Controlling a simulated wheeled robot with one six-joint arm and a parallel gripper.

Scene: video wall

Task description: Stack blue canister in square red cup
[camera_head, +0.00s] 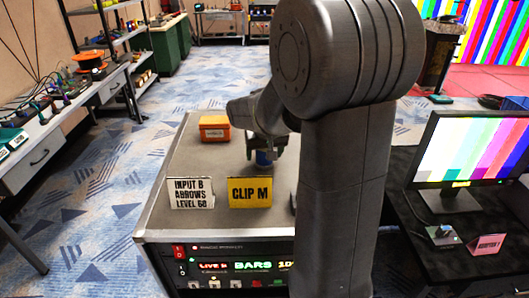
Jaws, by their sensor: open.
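A small blue object, likely the blue canister (263,158), stands on the grey cabinet top behind the yellow sign. My gripper (264,151) is open and right at it, with a finger seen close beside it; the gripper hides its upper part. I cannot tell whether the fingers touch it. An orange-red square container, likely the square red cup (214,131), sits farther back on the same top, to the left of my gripper. Its inside is hard to make out.
A white sign (190,193) and a yellow "CLIP M" sign (250,192) stand along the cabinet's front edge. The cabinet top (185,160) is clear between them and the red cup. My arm hides the right side. A monitor (472,155) stands on a black table at right.

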